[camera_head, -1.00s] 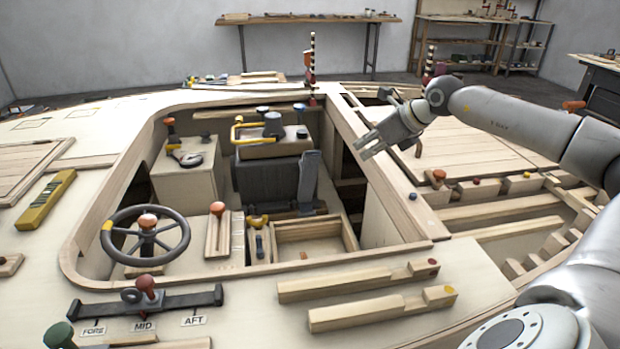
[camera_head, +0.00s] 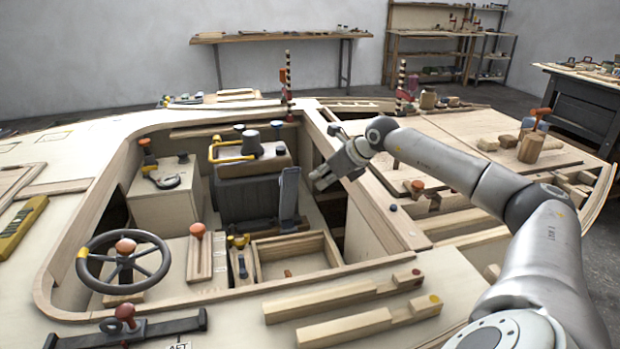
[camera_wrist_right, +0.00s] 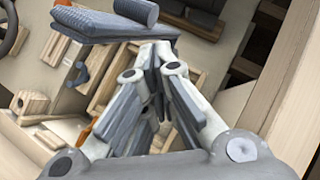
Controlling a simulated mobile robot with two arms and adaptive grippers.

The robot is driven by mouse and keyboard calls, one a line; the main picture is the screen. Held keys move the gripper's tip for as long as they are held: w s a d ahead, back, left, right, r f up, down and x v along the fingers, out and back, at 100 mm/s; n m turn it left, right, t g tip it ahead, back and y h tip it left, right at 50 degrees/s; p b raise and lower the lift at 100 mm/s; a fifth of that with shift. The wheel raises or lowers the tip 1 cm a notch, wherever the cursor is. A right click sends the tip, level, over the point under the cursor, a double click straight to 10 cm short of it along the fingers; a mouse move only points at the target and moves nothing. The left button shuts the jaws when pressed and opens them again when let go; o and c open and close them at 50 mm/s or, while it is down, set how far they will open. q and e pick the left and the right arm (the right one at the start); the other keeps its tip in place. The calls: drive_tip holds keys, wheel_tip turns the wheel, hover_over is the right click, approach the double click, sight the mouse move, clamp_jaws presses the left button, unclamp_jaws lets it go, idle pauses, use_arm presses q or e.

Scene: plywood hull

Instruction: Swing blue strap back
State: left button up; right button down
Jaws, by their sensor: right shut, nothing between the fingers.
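The blue strap appears to be the upright grey-blue slab (camera_head: 289,196) in the cockpit, against the right side of the dark box. In the right wrist view a grey-blue slab (camera_wrist_right: 100,25) lies just beyond the fingertips. My right gripper (camera_head: 320,180) is over the cockpit's right edge, to the right of the slab and apart from it in the head view. Its fingers are shut and empty, and they show in the wrist view (camera_wrist_right: 155,60). The wrist view does not show clearly whether they touch the slab. My left gripper is not in view.
The cockpit holds a steering wheel (camera_head: 125,262), a dark box (camera_head: 246,198) with a yellow handle, and an open wooden tray (camera_head: 330,252). The wooden rim (camera_head: 385,215) runs beneath my right arm. Wooden bars (camera_head: 350,325) lie on the front deck.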

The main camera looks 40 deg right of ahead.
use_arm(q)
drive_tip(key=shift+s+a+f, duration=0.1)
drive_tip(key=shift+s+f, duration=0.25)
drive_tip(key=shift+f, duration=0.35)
use_arm(e)
drive_tip(key=shift+w+a+f, duration=0.1)
drive_tip(key=shift+w+f, duration=0.2)
drive_tip(key=shift+w, duration=0.35)
drive_tip(key=shift+w+a+f, duration=0.1)
drive_tip(key=shift+w+f, duration=0.15)
drive_tip(key=shift+w, duration=0.35)
drive_tip(key=shift+w+a+f, duration=0.1)
drive_tip(key=shift+w+f, duration=0.2)
drive_tip(key=shift+w, duration=0.35)
use_arm(q)
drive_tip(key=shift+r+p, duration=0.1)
drive_tip(key=shift+p, duration=0.2)
